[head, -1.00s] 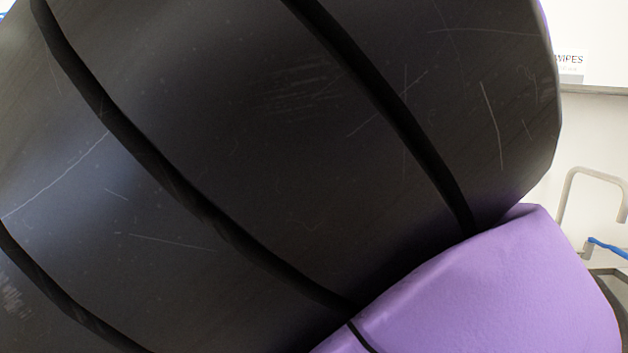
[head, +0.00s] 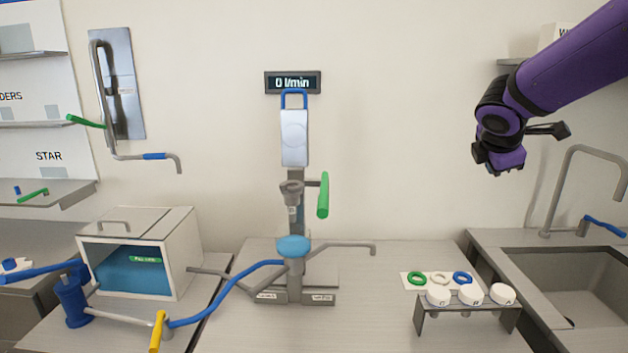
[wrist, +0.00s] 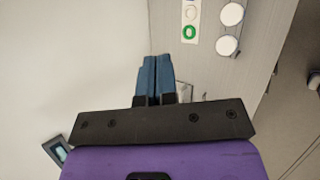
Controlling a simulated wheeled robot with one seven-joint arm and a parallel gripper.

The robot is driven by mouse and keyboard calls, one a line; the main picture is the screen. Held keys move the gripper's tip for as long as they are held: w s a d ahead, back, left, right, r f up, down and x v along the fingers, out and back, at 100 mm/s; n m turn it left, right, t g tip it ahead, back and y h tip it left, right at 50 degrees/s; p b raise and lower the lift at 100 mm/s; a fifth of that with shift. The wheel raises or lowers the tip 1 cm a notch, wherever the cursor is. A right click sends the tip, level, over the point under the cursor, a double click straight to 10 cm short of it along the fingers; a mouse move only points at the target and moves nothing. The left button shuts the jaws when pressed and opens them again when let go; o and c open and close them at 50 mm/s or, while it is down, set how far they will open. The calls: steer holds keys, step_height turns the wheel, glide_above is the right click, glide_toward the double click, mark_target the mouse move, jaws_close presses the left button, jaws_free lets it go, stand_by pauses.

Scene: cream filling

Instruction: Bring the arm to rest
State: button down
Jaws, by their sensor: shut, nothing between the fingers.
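My purple arm reaches in from the upper right of the head view, and its end hangs in the air in front of the wall, above the sink side of the counter. My gripper (wrist: 157,78) shows in the wrist view with its two blue fingers side by side and touching. Nothing is held between them. In the head view the fingers are hard to make out beneath the purple wrist.
A grey machine with a blue cap (head: 293,246) stands mid-counter. Right of it is a rack with white-capped pieces (head: 471,294) and coloured rings, then a sink (head: 585,285) with a tall faucet. A blue-filled box (head: 140,270) and yellow-handled pipe (head: 157,332) stand left. The air mid-view is clear.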

steer(key=s+a+m+g+y, duration=0.1)
steer(key=s+a+m+y, duration=0.1)
steer(key=s+m, duration=0.6)
steer(key=s+a+m+g+y, duration=0.1)
steer(key=s+a+m+y, duration=0.2)
steer(key=s+m, duration=0.6)
steer(key=s+a, duration=0.2)
steer(key=s, duration=1.1)
steer(key=shift+s+f+m, duration=0.15)
steer(key=shift+f+m, duration=0.15)
steer(key=shift+f, duration=0.1)
